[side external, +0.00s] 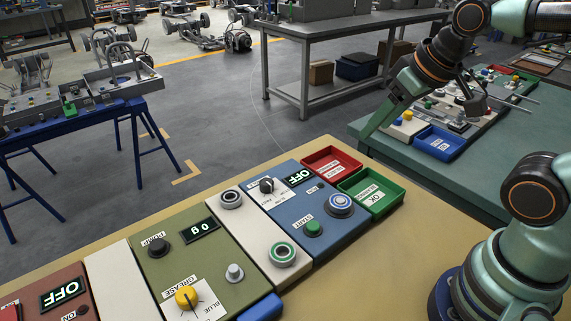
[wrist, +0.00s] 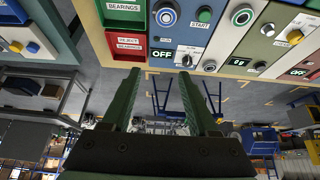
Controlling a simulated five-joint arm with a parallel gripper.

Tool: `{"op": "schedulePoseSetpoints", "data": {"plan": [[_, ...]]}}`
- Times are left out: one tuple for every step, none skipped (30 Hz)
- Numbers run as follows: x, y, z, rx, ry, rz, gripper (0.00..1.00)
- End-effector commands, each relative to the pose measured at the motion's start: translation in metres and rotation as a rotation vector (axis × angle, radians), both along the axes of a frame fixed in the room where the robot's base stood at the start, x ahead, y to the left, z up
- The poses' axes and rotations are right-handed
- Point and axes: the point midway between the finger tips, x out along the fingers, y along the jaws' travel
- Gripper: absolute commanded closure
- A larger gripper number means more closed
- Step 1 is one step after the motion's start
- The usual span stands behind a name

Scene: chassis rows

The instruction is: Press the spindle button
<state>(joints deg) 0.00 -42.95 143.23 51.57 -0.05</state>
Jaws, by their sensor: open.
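No label reading spindle is legible to me. The blue panel (side external: 287,222) carries a green button (side external: 314,228) marked START, a black knob (side external: 267,186), a lit OFF display (side external: 299,176) and a blue and white ringed button (side external: 340,204). In the wrist view, the same panel shows the START button (wrist: 205,15), the ringed button (wrist: 166,16), the knob (wrist: 187,61) and the OFF display (wrist: 161,53). My gripper (side external: 367,136) is open and empty, raised beyond the red and green trays, apart from the panel. Its fingers (wrist: 159,74) show in the wrist view.
A red tray (side external: 332,153) and a green tray (side external: 391,187) adjoin the blue panel. A cream strip with round buttons and an olive panel (side external: 178,247) with a PUMP button and a yellow knob lie left. A green table (side external: 477,186) with a blue tray stands right.

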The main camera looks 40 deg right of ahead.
Motion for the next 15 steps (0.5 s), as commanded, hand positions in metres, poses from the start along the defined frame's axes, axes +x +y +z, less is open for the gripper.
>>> {"op": "schedulePoseSetpoints", "data": {"plan": [[0.0,0.001,0.0,-0.003,0.003,0.008,0.65],[0.001,0.001,0.0,-0.008,0.007,0.019,0.76],[0.002,0.003,0.0,-0.015,0.014,0.039,0.91],[0.003,0.005,-0.001,-0.025,0.023,0.063,1.0],[0.004,0.006,-0.002,-0.036,0.033,0.091,1.0],[0.005,0.009,-0.003,-0.054,0.051,0.138,1.0],[0.007,0.012,-0.004,-0.07,0.065,0.181,1.0],[0.009,0.016,-0.005,-0.088,0.081,0.231,1.0],[0.012,0.02,-0.006,-0.114,0.104,0.303,1.0],[0.014,0.024,-0.008,-0.134,0.122,0.362,1.0],[0.016,0.028,-0.01,-0.153,0.142,0.424,1.0],[0.019,0.034,-0.012,-0.179,0.166,0.508,1.0],[0.021,0.038,-0.014,-0.199,0.183,0.572,1.0],[0.023,0.043,-0.017,-0.216,0.202,0.636,1.0],[0.026,0.049,-0.02,-0.239,0.224,0.722,1.0]]}}
